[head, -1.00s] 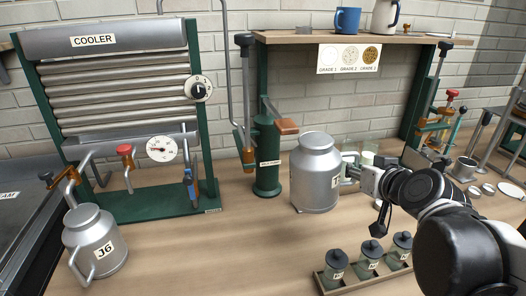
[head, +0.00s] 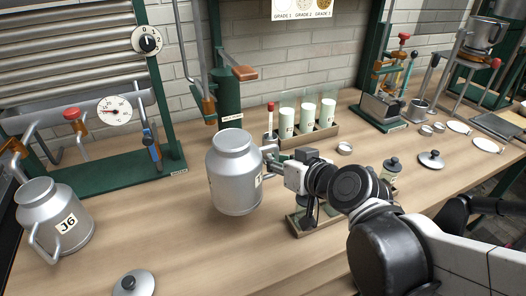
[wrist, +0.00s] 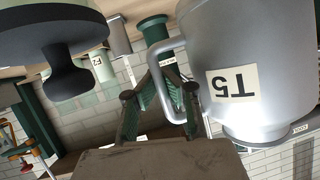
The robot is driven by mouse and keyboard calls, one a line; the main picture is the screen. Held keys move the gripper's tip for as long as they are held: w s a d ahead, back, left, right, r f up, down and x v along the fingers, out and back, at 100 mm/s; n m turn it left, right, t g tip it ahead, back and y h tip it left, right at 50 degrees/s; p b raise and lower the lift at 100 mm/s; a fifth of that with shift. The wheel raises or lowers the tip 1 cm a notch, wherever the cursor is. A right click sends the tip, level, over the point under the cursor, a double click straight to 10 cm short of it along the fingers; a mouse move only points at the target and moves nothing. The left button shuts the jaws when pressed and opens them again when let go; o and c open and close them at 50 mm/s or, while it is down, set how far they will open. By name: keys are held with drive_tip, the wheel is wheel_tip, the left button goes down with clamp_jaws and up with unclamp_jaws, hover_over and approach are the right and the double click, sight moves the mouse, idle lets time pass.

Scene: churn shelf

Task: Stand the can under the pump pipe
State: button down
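The grey metal can marked T5 (head: 235,178) is upright over the middle of the bench, in front of the green pump (head: 229,105). My gripper (head: 272,161) is at its right side, shut on the can's side handle. In the wrist view the handle (wrist: 164,82) passes between the two fingers (wrist: 158,92), and the T5 can (wrist: 245,50) appears upside down. The pump pipe (head: 207,100) with its copper-coloured end hangs left of the pump, behind and left of the can. I cannot tell whether the can's base touches the bench.
A second can, marked JG (head: 60,225), stands at the left by the cooler's green base (head: 110,178). A loose lid (head: 134,283) lies at the front. A jar tray (head: 300,222) is partly hidden under my arm. The bench between the two cans is clear.

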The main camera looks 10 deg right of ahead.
drive_tip(key=shift+f+b+x, duration=0.25)
drive_tip(key=shift+b+x, duration=0.65)
drive_tip(key=shift+x, duration=1.65)
drive_tip(key=shift+f+b+x, duration=0.2)
drive_tip(key=shift+b+x, duration=0.7)
drive_tip(key=shift+x, duration=1.7)
drive_tip(key=shift+w+a+f+b, duration=0.3)
drive_tip(key=shift+w+f+b, duration=0.3)
drive_tip(key=shift+w+f, duration=0.35)
drive_tip(key=shift+f, duration=0.2)
drive_tip(key=c, duration=1.9)
unclamp_jaws()
drive_tip(key=shift+r, duration=0.15)
drive_tip(key=shift+s+r, duration=0.15)
drive_tip(key=p+v, duration=0.4)
drive_tip(key=v, duration=0.7)
drive_tip(key=shift+s+d+r, duration=0.1)
drive_tip(key=shift+s, duration=0.25)
